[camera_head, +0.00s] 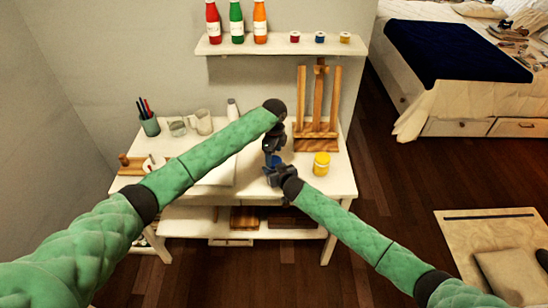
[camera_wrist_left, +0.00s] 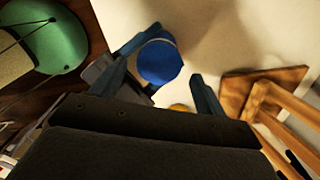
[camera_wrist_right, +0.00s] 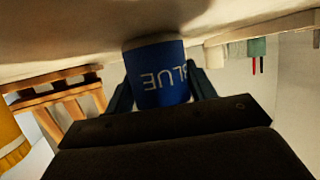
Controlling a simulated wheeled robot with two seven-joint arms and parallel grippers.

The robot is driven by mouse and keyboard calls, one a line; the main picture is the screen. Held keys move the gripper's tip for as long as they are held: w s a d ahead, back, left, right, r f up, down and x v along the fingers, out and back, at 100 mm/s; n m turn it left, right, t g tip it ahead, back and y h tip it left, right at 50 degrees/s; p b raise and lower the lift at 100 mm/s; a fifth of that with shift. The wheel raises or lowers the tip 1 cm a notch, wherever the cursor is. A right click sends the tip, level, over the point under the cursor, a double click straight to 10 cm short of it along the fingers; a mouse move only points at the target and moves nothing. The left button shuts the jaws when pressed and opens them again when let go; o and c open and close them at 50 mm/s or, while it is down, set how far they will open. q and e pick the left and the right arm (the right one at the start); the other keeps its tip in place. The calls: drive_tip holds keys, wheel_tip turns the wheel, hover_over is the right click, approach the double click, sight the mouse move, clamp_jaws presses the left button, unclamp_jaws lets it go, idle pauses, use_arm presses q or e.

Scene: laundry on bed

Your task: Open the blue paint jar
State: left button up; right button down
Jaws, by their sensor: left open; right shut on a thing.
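The blue paint jar (camera_head: 277,160) is near the front of the white table, mostly hidden by my grippers in the head view. In the right wrist view, its label reads BLUE upside down (camera_wrist_right: 160,78). My right gripper (camera_wrist_right: 164,90) is shut on the jar's sides. The left wrist view shows the round blue lid (camera_wrist_left: 159,62) from above. My left gripper (camera_wrist_left: 166,78) is open over the jar, pointing down, with the lid between its fingers and closer to the left one. I cannot tell whether a finger touches the lid, or whether the jar rests on the table.
A yellow jar (camera_head: 321,165) stands just right of my grippers. A wooden easel (camera_head: 317,115) stands behind it. A pen cup (camera_head: 150,126) and mugs stand at the back left of the white table (camera_head: 342,183). A shelf (camera_head: 275,46) with bottles and small jars hangs above.

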use_arm(q)
wheel_tip(320, 180, up, 2)
drive_tip(key=shift+d+r+m, duration=0.15)
drive_tip(key=shift+r+m, duration=0.65)
drive_tip(key=shift+m, duration=0.2)
drive_tip(key=shift+r+m, duration=0.85)
drive_tip(key=shift+m, duration=0.25)
drive_tip(key=shift+f, duration=3.95)
drive_tip(key=c, duration=1)
drive_tip(key=shift+c, duration=0.3)
drive_tip(key=shift+n, duration=1.6)
